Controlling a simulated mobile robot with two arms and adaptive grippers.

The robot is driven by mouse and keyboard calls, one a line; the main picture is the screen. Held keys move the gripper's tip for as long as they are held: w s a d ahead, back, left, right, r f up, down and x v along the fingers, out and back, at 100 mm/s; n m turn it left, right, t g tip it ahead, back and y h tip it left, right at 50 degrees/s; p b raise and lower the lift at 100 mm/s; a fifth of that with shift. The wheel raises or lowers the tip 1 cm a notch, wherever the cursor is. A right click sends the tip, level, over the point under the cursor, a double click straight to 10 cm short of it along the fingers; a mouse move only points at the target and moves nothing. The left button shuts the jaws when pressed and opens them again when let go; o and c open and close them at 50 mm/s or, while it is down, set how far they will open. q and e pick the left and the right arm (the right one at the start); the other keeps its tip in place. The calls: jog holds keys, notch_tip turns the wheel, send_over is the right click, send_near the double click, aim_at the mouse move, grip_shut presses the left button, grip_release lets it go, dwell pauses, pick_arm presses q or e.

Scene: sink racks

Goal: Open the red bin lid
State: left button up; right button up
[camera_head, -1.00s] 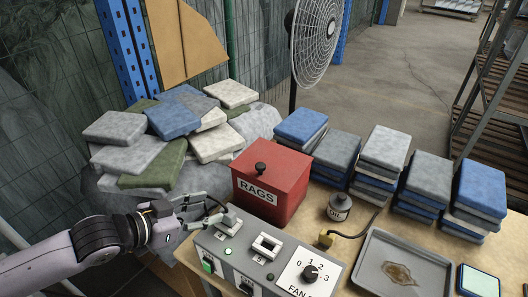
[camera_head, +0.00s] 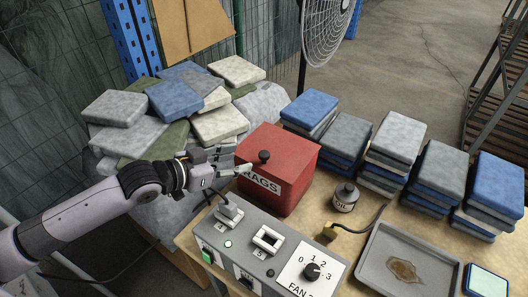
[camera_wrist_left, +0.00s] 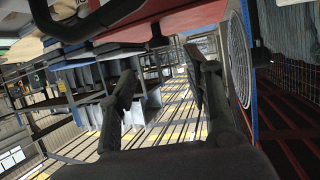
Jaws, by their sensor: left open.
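The red bin (camera_head: 278,198) with a "RAGS" label stands on the workbench, its red lid (camera_head: 290,145) closed flat on top. A black knob (camera_head: 264,156) sits on the lid. My left gripper (camera_head: 236,162) is open and empty at the left side of the bin, just left of the knob and about level with the lid. In the left wrist view, the red lid (camera_wrist_left: 180,18) is at the top with the knob (camera_wrist_left: 158,38) pointing down, beyond and between the open fingers. My right gripper is out of view.
A grey control box (camera_head: 250,243) with switches and a dial stands in front of the bin. Stacks of folded cloths (camera_head: 395,145) line the back right. A grey tray (camera_head: 375,275) lies at front right.

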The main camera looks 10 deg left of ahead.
aim_at(263, 154)
pick_arm(q)
jog(key=x, duration=1)
jog(key=shift+d+p, duration=0.1)
jog(key=shift+p, duration=0.3)
jog(key=shift+w+f, duration=0.1)
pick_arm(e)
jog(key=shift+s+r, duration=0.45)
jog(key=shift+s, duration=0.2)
pick_arm(q)
jog(key=shift+c, duration=0.2)
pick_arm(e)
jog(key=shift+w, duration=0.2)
pick_arm(q)
grip_shut()
